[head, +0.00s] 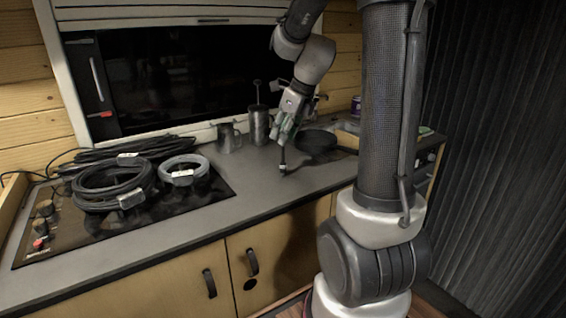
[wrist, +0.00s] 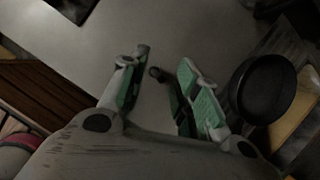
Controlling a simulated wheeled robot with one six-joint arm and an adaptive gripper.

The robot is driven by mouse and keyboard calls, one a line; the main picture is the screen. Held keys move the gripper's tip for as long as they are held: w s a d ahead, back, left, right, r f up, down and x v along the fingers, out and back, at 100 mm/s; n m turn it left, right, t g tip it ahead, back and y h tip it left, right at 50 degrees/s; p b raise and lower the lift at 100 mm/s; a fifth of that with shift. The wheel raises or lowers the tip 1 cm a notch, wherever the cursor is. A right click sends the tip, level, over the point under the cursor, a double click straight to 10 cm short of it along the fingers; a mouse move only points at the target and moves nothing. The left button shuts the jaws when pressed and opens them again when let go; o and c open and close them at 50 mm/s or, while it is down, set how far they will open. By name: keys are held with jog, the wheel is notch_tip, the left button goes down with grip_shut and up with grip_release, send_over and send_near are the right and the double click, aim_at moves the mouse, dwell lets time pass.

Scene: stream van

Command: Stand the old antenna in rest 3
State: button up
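A thin dark rod, which looks like the antenna (head: 283,156), is upright below my gripper in the head view, its lower end at or just above the grey counter. My gripper (head: 287,125) points down over the counter. In the wrist view the two green-padded fingers of my gripper (wrist: 160,92) stand apart. The dark rod (wrist: 170,92) shows between them, close to the right finger, with a clear gap to the left finger. Its upper part is hidden by the fingers in the head view. I cannot make out rest 3 or any numbered rest.
Coiled black cable (head: 112,186) and a grey coil (head: 184,171) lie on the hob at left. A metal jug (head: 228,138) and a metal press (head: 259,125) stand behind my gripper. A black pan (head: 317,143) sits to its right. The counter's front middle (head: 262,182) is clear.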

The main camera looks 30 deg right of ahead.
grip_shut()
